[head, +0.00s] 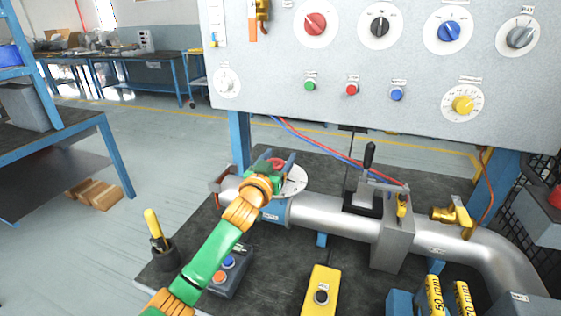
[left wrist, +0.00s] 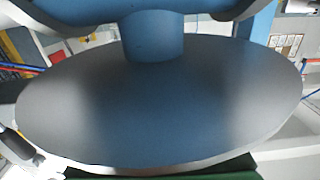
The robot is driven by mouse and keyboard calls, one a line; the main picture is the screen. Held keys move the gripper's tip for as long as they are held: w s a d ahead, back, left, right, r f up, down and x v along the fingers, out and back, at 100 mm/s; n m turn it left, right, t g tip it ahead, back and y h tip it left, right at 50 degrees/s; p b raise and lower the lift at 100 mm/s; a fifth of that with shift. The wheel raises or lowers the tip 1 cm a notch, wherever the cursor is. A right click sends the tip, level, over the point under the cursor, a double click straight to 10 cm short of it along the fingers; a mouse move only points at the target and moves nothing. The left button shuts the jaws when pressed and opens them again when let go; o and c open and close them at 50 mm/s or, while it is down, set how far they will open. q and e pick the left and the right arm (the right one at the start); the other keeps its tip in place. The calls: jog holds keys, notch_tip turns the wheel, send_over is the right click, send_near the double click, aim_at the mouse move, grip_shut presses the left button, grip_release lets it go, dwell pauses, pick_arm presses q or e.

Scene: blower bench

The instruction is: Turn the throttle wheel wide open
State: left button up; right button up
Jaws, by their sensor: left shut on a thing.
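My left gripper (head: 280,164) reaches in from the lower left in the head view, over the blue-collared part of the large silver pipe (head: 330,216). A pale round plate (head: 296,183) lies below the wheel, partly hidden by the gripper. In the left wrist view a large grey disc (left wrist: 160,105) with a blue stem fills the picture. The wheel's turn angle cannot be read. My right gripper is not in view.
A grey panel (head: 400,110) with knobs and buttons stands behind the pipe.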

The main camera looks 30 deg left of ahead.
pick_arm(q)
jog(key=shift+s+a+n+g+y+b, duration=0.15)
jog(key=shift+n+g+y+b, duration=0.15)
jog(key=shift+n+y, duration=0.35)
jog(key=shift+w+a+n+g+y+b, duration=0.1)
jog(key=shift+n+g+y+b, duration=0.2)
jog(key=shift+y, duration=0.55)
jog(key=shift+s+n, duration=0.1)
jog(key=shift+n, duration=0.15)
jog(key=o, duration=1.4)
jog(key=v, duration=0.7)
jog(key=shift+b, duration=0.3)
